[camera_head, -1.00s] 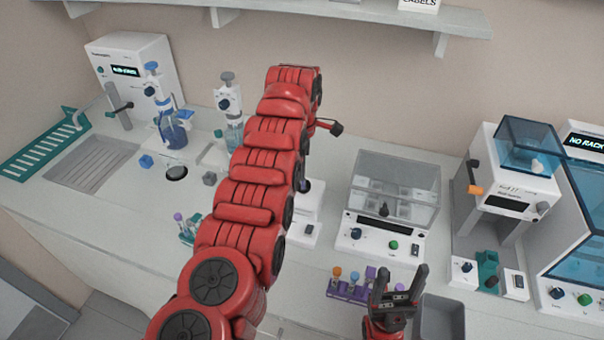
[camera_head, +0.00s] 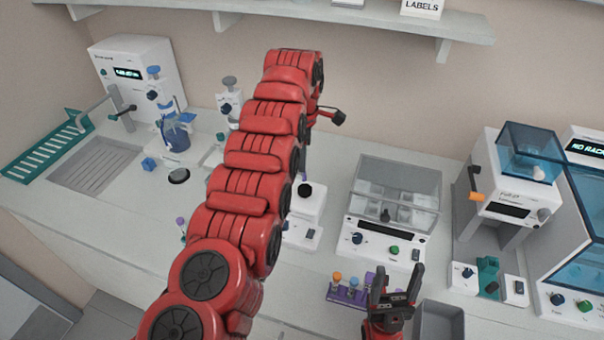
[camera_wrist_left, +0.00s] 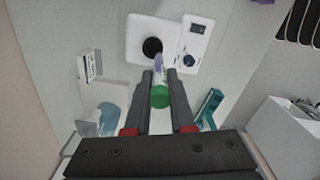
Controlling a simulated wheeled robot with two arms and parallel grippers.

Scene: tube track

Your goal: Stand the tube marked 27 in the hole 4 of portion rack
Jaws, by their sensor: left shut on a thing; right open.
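My left gripper (camera_wrist_left: 163,100) is shut on a tube (camera_wrist_left: 159,68), seen in the left wrist view. The tube has a green end (camera_wrist_left: 160,96) between the fingers and a pale purple part pointing at the black cup of a white device. I cannot read a number on it. My right gripper (camera_head: 397,286) is open and empty, beside a purple rack (camera_head: 347,295) holding several tubes with orange, blue and purple caps. I cannot tell which rack is the portion rack.
The white device with the black cup (camera_head: 305,190) stands right of my left arm. A clear-lidded machine (camera_head: 388,215) is further right. A grey bin (camera_head: 440,322) lies beside my right gripper. A teal object (camera_wrist_left: 209,108) shows in the left wrist view.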

